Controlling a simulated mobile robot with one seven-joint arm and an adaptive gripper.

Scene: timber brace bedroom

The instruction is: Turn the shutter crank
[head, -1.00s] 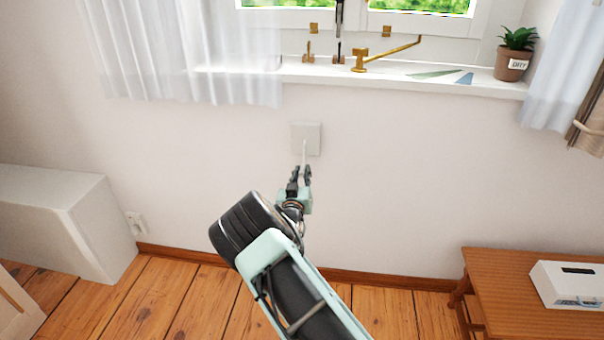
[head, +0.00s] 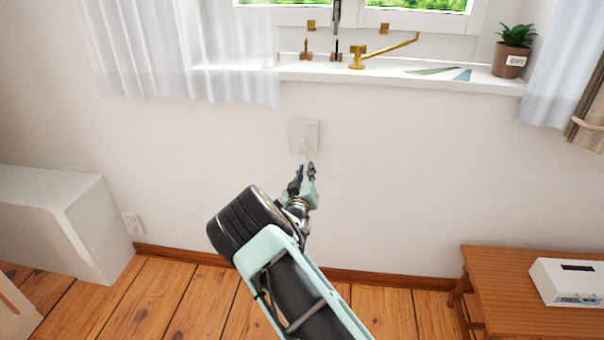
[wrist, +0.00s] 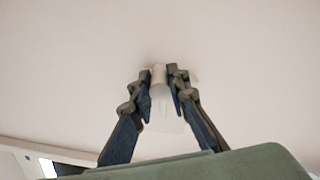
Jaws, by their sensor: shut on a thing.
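The shutter crank's pale square plate (head: 304,134) is on the white wall below the window sill. A thin pale crank arm shows faintly at its lower part. My gripper (head: 308,167) is just below the plate, with its fingers pointing up toward the wall. In the wrist view, my gripper (wrist: 160,76) has its two dark fingertips closed on a small pale cylindrical crank knob (wrist: 158,72). The pale plate shows faintly between the fingers there. In the head view, the fingers hide most of the knob.
The sill (head: 390,72) above holds brass fittings (head: 357,57) and a potted plant (head: 512,55). A white cabinet (head: 60,215) stands at left. A wooden table (head: 490,285) with a white box (head: 565,282) stands at right. The wall around the plate is clear.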

